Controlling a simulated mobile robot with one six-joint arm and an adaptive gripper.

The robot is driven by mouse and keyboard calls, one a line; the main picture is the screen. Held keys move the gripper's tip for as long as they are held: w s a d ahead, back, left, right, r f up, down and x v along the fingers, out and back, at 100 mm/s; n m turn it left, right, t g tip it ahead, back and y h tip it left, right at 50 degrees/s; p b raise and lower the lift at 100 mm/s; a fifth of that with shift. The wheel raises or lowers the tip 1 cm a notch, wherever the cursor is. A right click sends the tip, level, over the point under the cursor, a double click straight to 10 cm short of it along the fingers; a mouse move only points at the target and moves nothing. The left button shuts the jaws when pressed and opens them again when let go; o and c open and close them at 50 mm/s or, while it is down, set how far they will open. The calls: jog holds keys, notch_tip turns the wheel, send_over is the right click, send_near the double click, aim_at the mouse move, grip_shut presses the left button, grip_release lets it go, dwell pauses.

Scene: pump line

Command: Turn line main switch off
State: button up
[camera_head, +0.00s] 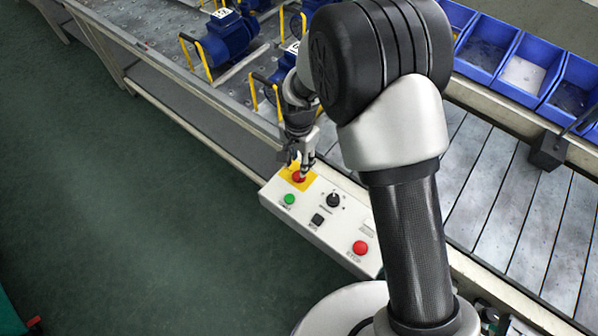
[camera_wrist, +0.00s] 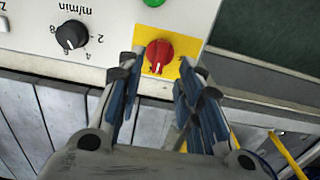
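The line main switch is a red rotary knob (camera_wrist: 159,55) on a yellow plate (camera_wrist: 182,52), at one end of a white control box (camera_head: 331,232). In the head view the red knob (camera_head: 298,177) shows just below my gripper. My gripper (camera_head: 305,165) points down at the knob. In the wrist view my gripper (camera_wrist: 155,85) is open, with one finger on each side of the knob's near edge. A pale mark on the knob points toward the gripper. I cannot tell whether the fingers touch the knob.
The box also has a green button (camera_head: 289,199), a black dial (camera_head: 333,200), a black switch (camera_head: 317,220) and a red stop button (camera_head: 360,247). Blue pumps (camera_head: 229,38) stand on the line behind. Blue bins (camera_head: 526,66) line the back right. Green floor at left is clear.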

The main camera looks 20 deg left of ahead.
notch_tip(320, 180, down, 5)
jog(key=shift+f+b, duration=0.15)
jog(key=shift+b, duration=0.4)
jog(key=shift+c, duration=0.5)
grip_shut()
